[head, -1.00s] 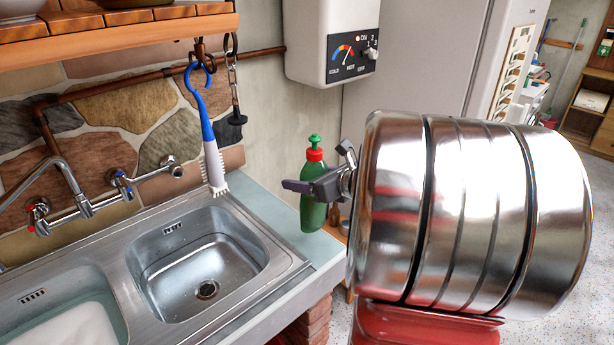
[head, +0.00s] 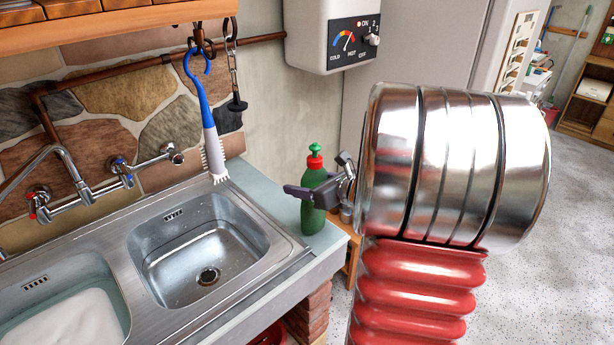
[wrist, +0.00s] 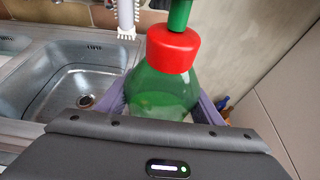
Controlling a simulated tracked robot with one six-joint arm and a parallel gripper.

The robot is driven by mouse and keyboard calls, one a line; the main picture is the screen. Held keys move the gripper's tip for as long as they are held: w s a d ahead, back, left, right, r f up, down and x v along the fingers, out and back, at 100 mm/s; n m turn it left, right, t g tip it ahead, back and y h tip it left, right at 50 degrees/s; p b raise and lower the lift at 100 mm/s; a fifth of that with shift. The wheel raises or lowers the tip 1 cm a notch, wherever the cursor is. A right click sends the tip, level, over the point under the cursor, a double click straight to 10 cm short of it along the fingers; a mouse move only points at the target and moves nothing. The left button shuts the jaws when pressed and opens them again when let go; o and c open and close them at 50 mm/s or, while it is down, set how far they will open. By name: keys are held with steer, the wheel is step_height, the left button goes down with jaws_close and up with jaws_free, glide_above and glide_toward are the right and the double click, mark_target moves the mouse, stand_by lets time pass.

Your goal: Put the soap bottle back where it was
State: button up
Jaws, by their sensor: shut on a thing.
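The soap bottle (head: 312,218) is green with a red collar and a green pump top. It is upright at the right end of the counter, beside the sink, in the head view. My gripper (head: 314,191) is shut on its body from the right. In the wrist view the bottle (wrist: 165,92) stands between the two purple fingers. The bottle's base appears at the counter surface, but I cannot tell whether it touches. The bottle's lower part is hidden in the wrist view by my gripper's body.
The steel sink (head: 208,250) lies left of the bottle, with taps (head: 122,172) behind it. A blue and white brush (head: 212,140) and a chained plug (head: 238,100) hang from the shelf. The water heater (head: 335,35) is on the wall above. The counter (head: 270,207) around the bottle is clear.

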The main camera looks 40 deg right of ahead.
stand_by(0.3)
steer(key=o, duration=1.5)
steer(key=shift+f, duration=0.1)
steer(key=shift+c, duration=0.2)
steer(key=v, duration=1.2)
